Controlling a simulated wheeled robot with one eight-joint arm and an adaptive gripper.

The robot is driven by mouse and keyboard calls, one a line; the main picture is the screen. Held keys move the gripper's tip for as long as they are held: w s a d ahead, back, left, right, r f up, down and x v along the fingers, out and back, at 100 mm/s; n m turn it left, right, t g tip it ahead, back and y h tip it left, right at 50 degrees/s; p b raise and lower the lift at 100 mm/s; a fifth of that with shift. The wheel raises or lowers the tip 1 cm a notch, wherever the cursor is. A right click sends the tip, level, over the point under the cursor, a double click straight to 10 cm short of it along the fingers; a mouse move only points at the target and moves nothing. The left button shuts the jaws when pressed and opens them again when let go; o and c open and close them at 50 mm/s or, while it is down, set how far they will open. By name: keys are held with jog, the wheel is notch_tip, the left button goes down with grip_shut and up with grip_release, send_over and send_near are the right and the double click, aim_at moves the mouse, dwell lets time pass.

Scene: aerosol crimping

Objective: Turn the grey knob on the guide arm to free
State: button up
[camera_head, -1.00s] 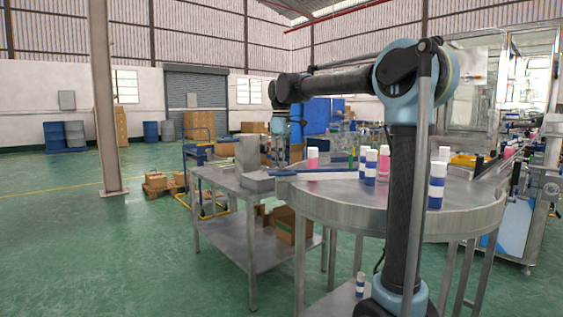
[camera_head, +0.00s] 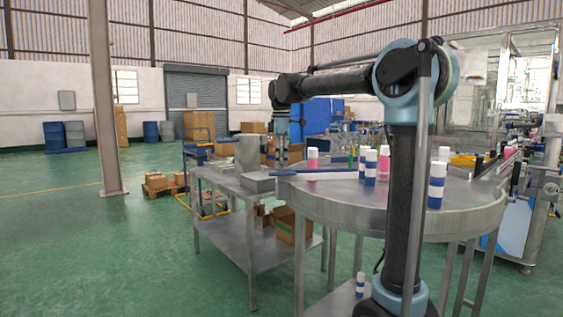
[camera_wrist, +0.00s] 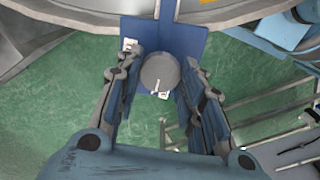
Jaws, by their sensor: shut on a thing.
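The grey round knob (camera_wrist: 161,72) shows in the middle of the wrist view, in front of a blue plate (camera_wrist: 190,38). A pale pointer line on its face points down toward a small white label (camera_wrist: 163,95). A second white label (camera_wrist: 130,45) is at its upper left. Both are too small to read. My gripper (camera_wrist: 163,70) is shut on the knob, one finger on each side. In the head view my gripper (camera_head: 282,150) is at the round table's far left edge, beside the blue guide arm (camera_head: 310,172); the knob cannot be made out there.
The round steel table (camera_head: 330,212) carries several white-and-blue cans (camera_head: 437,185) and pink ones (camera_head: 313,158). Green floor is open at the left.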

jog(key=shift+w, duration=0.15)
jog(key=o, duration=1.1)
jog(key=shift+d, duration=0.1)
jog(key=shift+c, duration=0.2)
jog(key=shift+r, duration=0.25)
notch_tip(320, 180, up, 11)
jog(key=shift+r, duration=0.2)
